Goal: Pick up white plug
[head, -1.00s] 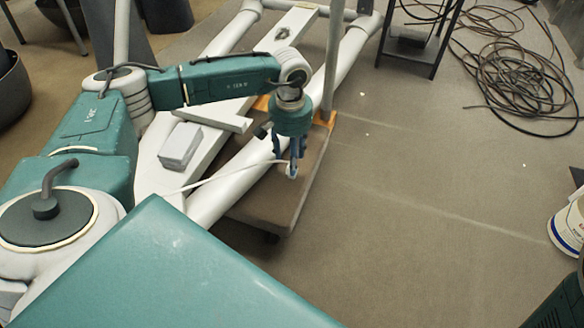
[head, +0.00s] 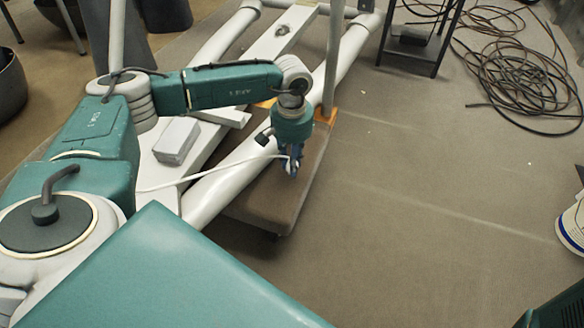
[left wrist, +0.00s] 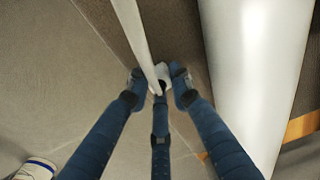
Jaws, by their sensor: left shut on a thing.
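My left gripper (head: 292,166) points down over the brown base board of the white pipe frame. Its blue fingers are closed around the white plug (left wrist: 161,76), which shows between the fingertips in the left wrist view. In the head view the fingers mostly hide the plug. A white cable (head: 205,173) runs from the plug to the left across the white pipe. It also shows as a pale strip in the left wrist view (left wrist: 132,28). I cannot tell how far the plug is above the board. My right gripper is not in view.
The white pipe (head: 222,186) and brown board (head: 292,205) lie beside and below the gripper. A light box (head: 176,140) sits on the frame at left. A grey upright pole (head: 332,60) stands behind.

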